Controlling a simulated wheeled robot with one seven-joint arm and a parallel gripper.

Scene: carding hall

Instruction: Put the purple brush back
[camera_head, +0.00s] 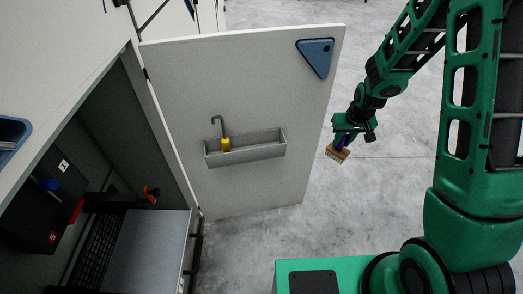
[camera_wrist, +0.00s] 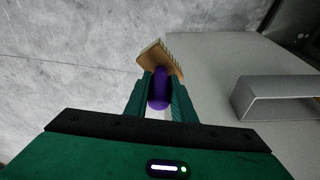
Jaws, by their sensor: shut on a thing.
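The brush has a purple handle (camera_wrist: 158,90) and a tan head with bristles (camera_head: 337,153). My gripper (camera_head: 344,136) is shut on the purple handle and holds the brush in the air to the right of the open cabinet door, with the head pointing down in the head view. In the wrist view the tan head (camera_wrist: 158,60) sticks out beyond my fingertips. A grey trough (camera_head: 245,153) is fixed on the door, and it also shows at the right of the wrist view (camera_wrist: 270,103). A yellow-handled hook tool (camera_head: 226,143) stands in the trough's left part.
The open cabinet door (camera_head: 270,85) carries a blue triangular plate (camera_head: 317,55) at its upper right. The cabinet interior at left holds a dark box (camera_head: 45,205) and a grey panel (camera_head: 143,250). Bare concrete floor lies right of the door.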

